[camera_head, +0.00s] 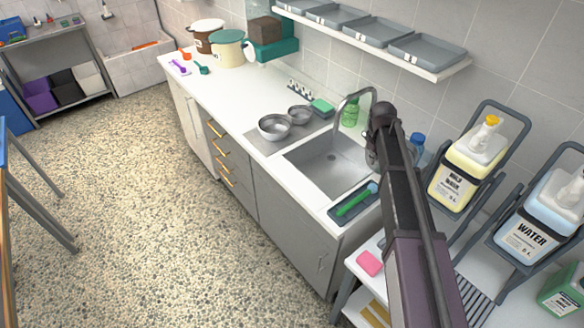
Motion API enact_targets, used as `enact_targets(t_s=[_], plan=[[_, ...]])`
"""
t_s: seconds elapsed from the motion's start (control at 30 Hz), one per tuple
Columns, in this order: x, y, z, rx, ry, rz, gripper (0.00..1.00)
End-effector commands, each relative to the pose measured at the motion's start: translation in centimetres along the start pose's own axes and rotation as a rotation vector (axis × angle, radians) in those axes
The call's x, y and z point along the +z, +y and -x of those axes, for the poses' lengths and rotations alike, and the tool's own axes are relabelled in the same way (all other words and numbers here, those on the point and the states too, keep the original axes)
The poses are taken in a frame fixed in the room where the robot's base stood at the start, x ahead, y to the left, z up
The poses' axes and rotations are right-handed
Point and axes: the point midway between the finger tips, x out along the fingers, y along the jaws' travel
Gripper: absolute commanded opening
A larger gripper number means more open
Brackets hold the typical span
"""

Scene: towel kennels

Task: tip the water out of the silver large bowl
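My arm rises from the lower right and passes in front of the sink's right end. My gripper's fingers do not show; nothing of mine touches the bowl.
A tray with a green brush (356,199) lies at the front right. A wall shelf (440,75) with grey trays hangs above.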

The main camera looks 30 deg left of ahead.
Motion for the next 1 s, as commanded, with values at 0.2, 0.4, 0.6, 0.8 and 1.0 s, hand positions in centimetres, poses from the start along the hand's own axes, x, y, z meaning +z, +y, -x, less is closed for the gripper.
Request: enact_targets(t_s=[0.2,0.4,0.6,0.8,1.0], plan=[[-0.2,-0.2,0.0,0.0,0.0,0.004,0.0],[-1.2,-1.2,-0.6,0.0,0.001,0.012,0.0],[-4.2,-4.2,-2.1,0.0,0.002,0.037,0.0],[-8.6,-9.5,-4.2,0.0,0.005,0.072,0.0],[-12.8,-15.6,-6.2,0.0,0.007,0.11,0.0]])
